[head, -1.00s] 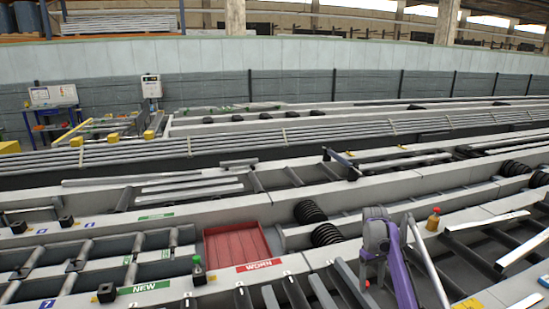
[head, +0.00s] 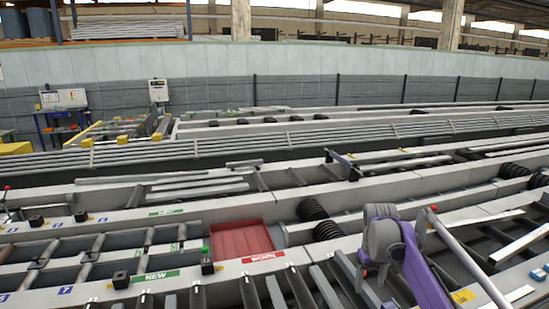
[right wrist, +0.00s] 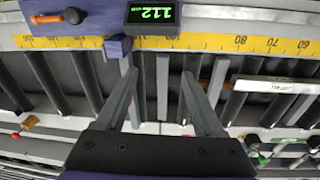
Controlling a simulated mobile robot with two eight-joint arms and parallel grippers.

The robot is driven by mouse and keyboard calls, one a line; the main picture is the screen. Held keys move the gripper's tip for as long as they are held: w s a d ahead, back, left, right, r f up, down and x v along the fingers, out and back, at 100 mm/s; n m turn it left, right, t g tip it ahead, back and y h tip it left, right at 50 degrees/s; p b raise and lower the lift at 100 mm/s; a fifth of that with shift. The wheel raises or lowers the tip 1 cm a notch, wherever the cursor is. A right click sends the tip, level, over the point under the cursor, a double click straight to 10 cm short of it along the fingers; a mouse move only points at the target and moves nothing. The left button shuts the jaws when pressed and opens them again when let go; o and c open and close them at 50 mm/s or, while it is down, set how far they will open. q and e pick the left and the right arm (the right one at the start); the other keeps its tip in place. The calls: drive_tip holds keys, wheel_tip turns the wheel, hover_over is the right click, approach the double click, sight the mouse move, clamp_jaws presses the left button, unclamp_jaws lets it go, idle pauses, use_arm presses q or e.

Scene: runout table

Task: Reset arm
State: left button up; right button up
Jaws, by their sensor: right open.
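My right gripper (right wrist: 160,80) is open and empty in the right wrist view, its two grey fingers spread apart. Beyond the fingertips lie dark slats, a light bar and a yellow ruler strip (right wrist: 210,42). A digital display (right wrist: 152,13) reading 112 in green stands above it. In the head view my purple right arm (head: 425,280) reaches over the slatted table at lower right; the fingertips are hard to make out there. My left gripper is not in view.
A red tray (head: 241,240) sits in the table behind a red WORN label (head: 263,257). A green NEW label (head: 155,276) lies to its left. Black coils (head: 313,209) stand between the rails.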

drive_tip(key=s+a+r+m+t, duration=0.1)
drive_tip(key=s+a+t, duration=0.35)
drive_tip(key=s, duration=1.05)
drive_tip(key=s+a+f, duration=0.2)
drive_tip(key=s+f, duration=0.2)
drive_tip(key=s, duration=0.3)
drive_tip(key=s+a+f+m+t, duration=0.1)
drive_tip(key=s+f, duration=0.3)
drive_tip(key=s, duration=0.4)
drive_tip(key=shift+s+a+f+y, duration=0.15)
drive_tip(key=shift+a+f+y, duration=0.2)
drive_tip(key=shift+a, duration=0.3)
